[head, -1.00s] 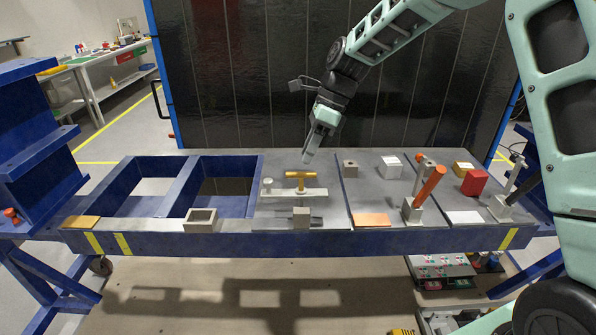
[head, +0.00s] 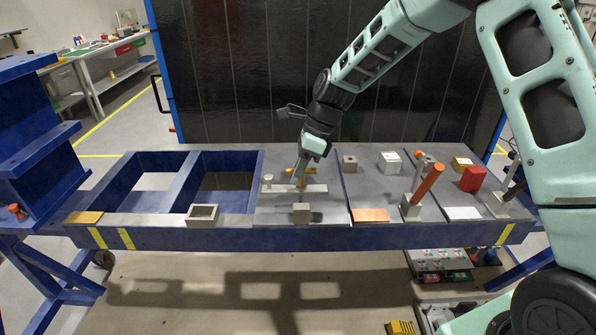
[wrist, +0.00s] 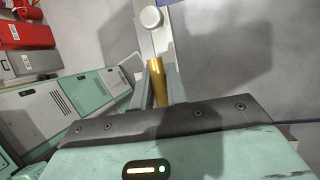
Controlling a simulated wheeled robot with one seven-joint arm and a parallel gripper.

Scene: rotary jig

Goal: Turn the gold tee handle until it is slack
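The gold tee handle (head: 291,171) stands on a pale metal bar on the grey bench plate. In the head view my gripper (head: 299,179) has come down over the handle from above and hides its middle. In the wrist view the gold crossbar (wrist: 156,82) lies between the two fingers of my gripper (wrist: 158,88), with one finger close on each side. Whether the fingers press on it or leave a small gap cannot be made out. The pale bar (head: 318,188) with a round white knob (head: 268,178) lies under the handle.
A grey block (head: 301,213) sits in front of the bar. To the right are an orange-handled lever (head: 428,182), a white block (head: 389,162) and a red block (head: 473,179). Open blue bins (head: 187,185) lie to the left. A dark panel stands behind.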

